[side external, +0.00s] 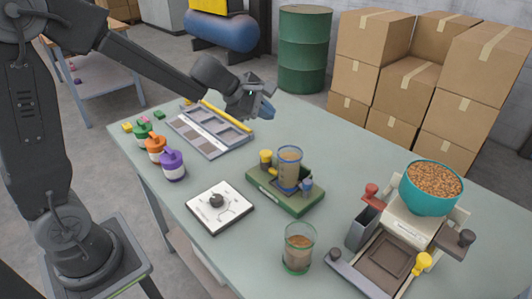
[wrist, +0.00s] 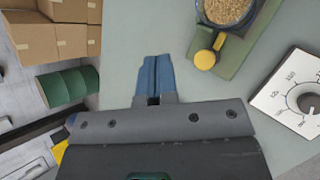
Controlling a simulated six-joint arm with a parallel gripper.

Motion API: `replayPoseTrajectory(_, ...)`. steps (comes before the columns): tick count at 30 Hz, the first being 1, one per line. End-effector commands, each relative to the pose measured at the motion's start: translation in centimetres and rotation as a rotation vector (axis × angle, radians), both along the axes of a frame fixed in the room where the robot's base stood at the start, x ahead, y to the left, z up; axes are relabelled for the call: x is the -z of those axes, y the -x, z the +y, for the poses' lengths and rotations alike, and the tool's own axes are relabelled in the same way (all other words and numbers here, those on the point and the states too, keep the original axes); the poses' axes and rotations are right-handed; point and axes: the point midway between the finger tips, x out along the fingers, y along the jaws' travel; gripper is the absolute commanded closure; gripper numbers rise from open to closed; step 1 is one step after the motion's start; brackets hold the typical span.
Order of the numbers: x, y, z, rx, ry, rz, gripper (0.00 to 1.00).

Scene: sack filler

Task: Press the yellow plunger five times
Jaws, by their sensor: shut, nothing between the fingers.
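A yellow round-topped plunger (side external: 266,158) stands on a green base (side external: 262,191), beside a clear cup of brown grain (side external: 289,168). In the wrist view the yellow plunger (wrist: 205,60) is at upper right, right of my fingers and apart from them. A second yellow knob (side external: 422,262) is on the sack filler (side external: 408,222) at the right. My gripper (side external: 268,108) is above the far side of the table, behind and left of the green base. Its blue fingers (wrist: 156,60) are shut together and empty.
A teal bowl of grain (side external: 430,200) tops the sack filler. A white dial box (side external: 220,207) and a glass (side external: 298,254) stand in front of the green base. Orange, green and purple bottles (side external: 172,165) and a grey tray (side external: 205,135) are at left.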

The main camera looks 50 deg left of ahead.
Motion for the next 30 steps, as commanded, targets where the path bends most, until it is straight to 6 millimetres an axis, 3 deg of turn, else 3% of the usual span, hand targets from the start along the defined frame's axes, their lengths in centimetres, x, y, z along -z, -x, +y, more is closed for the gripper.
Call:
replayPoseTrajectory(13, 0.7, 0.0, 0.0, 0.000, 0.002, 0.003, 1.00)
replayPoseTrajectory(30, 7.1, 0.0, -0.1, 0.002, 0.002, 0.006, 1.00)
